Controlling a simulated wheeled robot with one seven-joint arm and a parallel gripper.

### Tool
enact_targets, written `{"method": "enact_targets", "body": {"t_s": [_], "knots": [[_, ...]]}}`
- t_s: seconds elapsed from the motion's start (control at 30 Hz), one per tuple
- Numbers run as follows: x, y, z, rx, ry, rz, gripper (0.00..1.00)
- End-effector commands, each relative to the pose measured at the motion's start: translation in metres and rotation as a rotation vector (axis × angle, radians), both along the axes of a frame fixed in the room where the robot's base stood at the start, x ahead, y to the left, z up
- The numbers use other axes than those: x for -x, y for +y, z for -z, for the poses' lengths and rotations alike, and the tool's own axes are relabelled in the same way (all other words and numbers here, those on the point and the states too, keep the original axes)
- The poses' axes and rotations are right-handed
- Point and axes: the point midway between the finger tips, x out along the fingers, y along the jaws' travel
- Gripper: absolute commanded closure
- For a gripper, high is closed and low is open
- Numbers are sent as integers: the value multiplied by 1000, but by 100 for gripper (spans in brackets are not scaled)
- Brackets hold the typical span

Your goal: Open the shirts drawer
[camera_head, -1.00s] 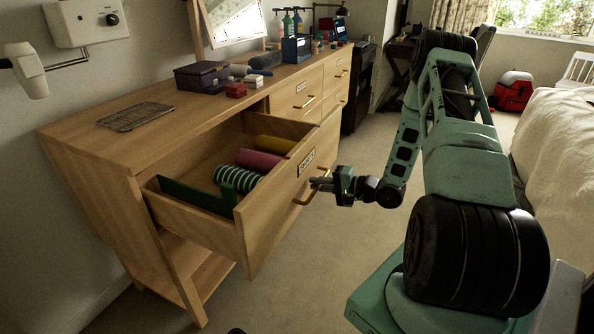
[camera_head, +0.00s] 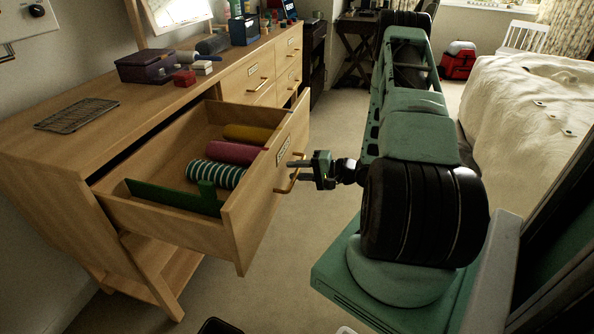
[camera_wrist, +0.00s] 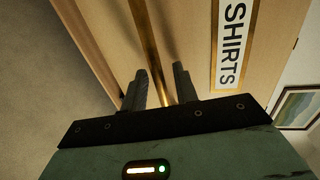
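The shirts drawer (camera_head: 262,199) is pulled well out of the wooden dresser. Inside it lie a yellow roll (camera_head: 248,134), a magenta roll (camera_head: 235,153) and a green-and-white striped roll (camera_head: 214,174), with a green divider (camera_head: 170,197) near its left end. Its brass bar handle (camera_head: 293,178) is on the front, beside a label that reads SHIRTS in the wrist view (camera_wrist: 233,40). My gripper (camera_head: 292,171) is at the handle. Its two fingers are apart, and in the wrist view (camera_wrist: 160,88) the brass bar runs between them with gaps showing.
The dresser top (camera_head: 125,93) carries a wire rack (camera_head: 77,115), a purple box (camera_head: 157,66), small red and white boxes and bottles. Other drawers (camera_head: 247,81) farther along are closed. A bed (camera_head: 525,95) stands at the right. Carpet is clear in front of the dresser.

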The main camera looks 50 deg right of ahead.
Motion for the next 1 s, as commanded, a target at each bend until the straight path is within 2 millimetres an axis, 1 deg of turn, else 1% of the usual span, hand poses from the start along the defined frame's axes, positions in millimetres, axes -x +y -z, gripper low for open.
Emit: {"method": "enact_targets", "body": {"t_s": [0.27,0.37,0.43,0.57,0.9,1.0], "knots": [[1,0,-1,0,-1,0,71],[6,-3,-2,0,-1,1,71],[14,-7,-4,1,0,3,71],[37,-16,-9,1,0,4,71],[110,-46,-25,0,1,4,71],[128,-53,-29,1,1,4,71]]}}
